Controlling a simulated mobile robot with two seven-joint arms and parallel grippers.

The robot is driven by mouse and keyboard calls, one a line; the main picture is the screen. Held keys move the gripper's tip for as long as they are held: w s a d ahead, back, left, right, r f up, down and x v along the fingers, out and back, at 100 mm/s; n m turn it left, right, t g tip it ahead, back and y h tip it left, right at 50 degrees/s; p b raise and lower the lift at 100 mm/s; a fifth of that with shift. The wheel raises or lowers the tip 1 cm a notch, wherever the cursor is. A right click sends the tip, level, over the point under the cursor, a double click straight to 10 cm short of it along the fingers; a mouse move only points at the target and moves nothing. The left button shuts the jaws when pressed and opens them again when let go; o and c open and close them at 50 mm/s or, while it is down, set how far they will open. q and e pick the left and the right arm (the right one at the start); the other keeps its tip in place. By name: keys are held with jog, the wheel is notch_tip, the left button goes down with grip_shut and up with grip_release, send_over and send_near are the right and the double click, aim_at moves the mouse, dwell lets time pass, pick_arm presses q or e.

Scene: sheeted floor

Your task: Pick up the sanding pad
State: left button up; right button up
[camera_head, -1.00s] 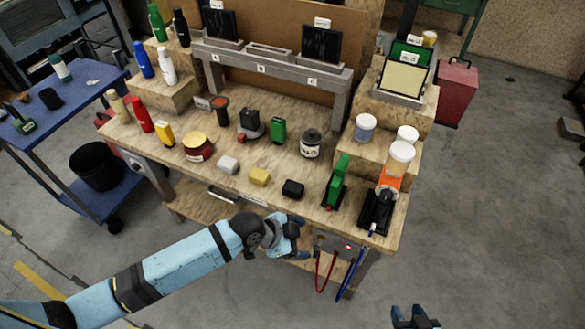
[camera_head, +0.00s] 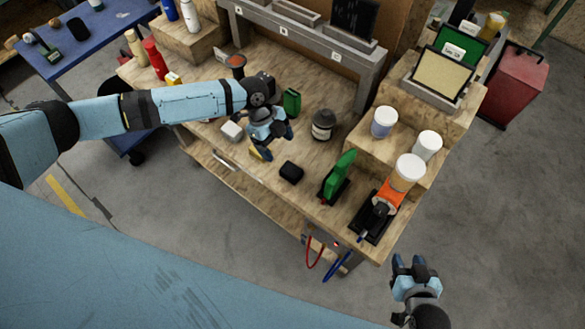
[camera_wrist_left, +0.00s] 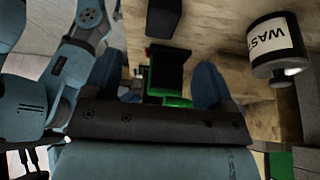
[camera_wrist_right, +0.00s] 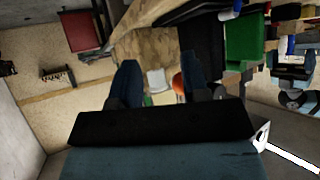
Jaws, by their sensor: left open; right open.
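Several small blocks sit along the front of the wooden bench: a pale grey one (camera_head: 232,131), a yellow one (camera_head: 255,153) and a black one (camera_head: 291,172). I cannot tell for sure which is the sanding pad. My left gripper (camera_head: 273,143) is open over the bench, above and partly covering the yellow block. In the left wrist view a black block (camera_wrist_left: 163,18) lies ahead, and a green tool on a black base (camera_wrist_left: 168,75) shows between the fingers. My right gripper (camera_head: 410,262) is open and empty, off the bench's right front over the floor.
A dark waste jar (camera_head: 323,125) and a green box (camera_head: 291,102) stand behind the left gripper. A green tool (camera_head: 340,174) and a black-and-orange tool (camera_head: 378,210) stand to the right. White-lidded jars (camera_head: 384,122) sit on the right riser. Red and blue leads hang from the front.

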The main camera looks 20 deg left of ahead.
aim_at(291, 170)
pick_arm(q)
jog(key=b+x, duration=0.1)
jog(key=x, duration=0.4)
jog(key=shift+f, duration=0.2)
jog(key=shift+d+f+b, duration=0.25)
jog(key=shift+f+b, duration=0.1)
jog(key=shift+d+f, duration=0.1)
jog(key=shift+f, duration=0.1)
jog(key=b+x, duration=0.3)
jog(key=x, duration=0.1)
jog(key=shift+d+f, duration=0.2)
jog(key=shift+d, duration=0.05)
pick_arm(e)
jog(key=f, duration=0.3)
jog(key=shift+w+a+f+n, duration=0.25)
jog(key=shift+n, duration=0.05)
pick_arm(q)
jog(key=c, duration=1)
pick_arm(e)
jog(key=shift+s, duration=0.1)
